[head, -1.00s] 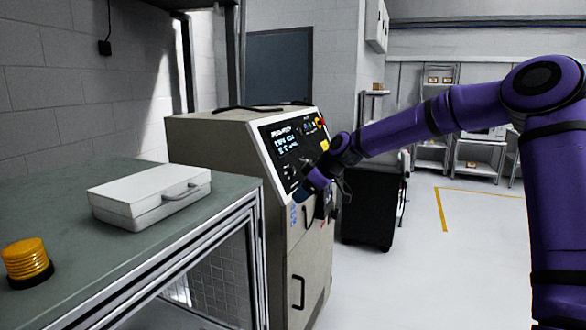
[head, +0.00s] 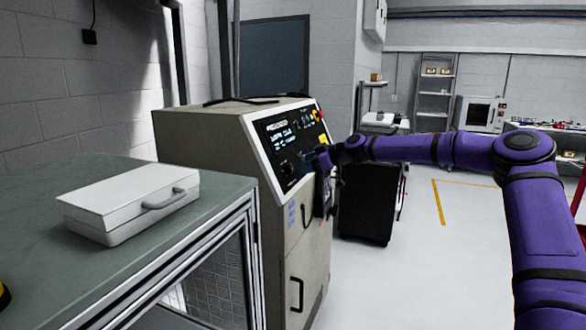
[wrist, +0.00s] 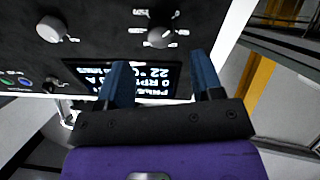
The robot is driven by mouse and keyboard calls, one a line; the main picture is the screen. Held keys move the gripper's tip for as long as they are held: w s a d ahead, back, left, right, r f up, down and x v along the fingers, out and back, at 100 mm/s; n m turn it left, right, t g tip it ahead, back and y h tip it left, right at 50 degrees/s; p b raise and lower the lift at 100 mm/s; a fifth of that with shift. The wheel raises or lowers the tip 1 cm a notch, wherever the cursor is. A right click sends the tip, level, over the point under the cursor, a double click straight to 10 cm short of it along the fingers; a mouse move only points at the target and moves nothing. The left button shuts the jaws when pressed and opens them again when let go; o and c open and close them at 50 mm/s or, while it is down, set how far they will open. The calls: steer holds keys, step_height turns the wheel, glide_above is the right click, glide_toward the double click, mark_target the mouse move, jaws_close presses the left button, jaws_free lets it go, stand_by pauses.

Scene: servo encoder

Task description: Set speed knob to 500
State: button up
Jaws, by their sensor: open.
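The beige machine's black control panel (head: 276,136) faces my gripper (head: 314,160), which is in front of the panel's lower half. In the wrist view my gripper (wrist: 160,68) is open, its two blue fingers apart with nothing between them. A round grey knob (wrist: 160,34) with tick labels lies beyond the fingertips, roughly centred between them. A second pale knob (wrist: 50,29) is at the upper left. The lit display (wrist: 152,78) shows behind the fingers, with text including "22 °C" and "0 RPM". I cannot tell which knob is the speed knob; the labels are too small.
A green-topped bench (head: 35,180) with a white case (head: 130,205) stands at the left, close to the machine. A black cabinet (head: 366,205) stands right of the machine. The floor (head: 450,270) on the right is clear. Shelves line the back.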

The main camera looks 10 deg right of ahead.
mark_target(292, 167)
steer(key=shift+x, duration=3.1)
steer(key=shift+s, duration=0.1)
steer(key=c, duration=0.9)
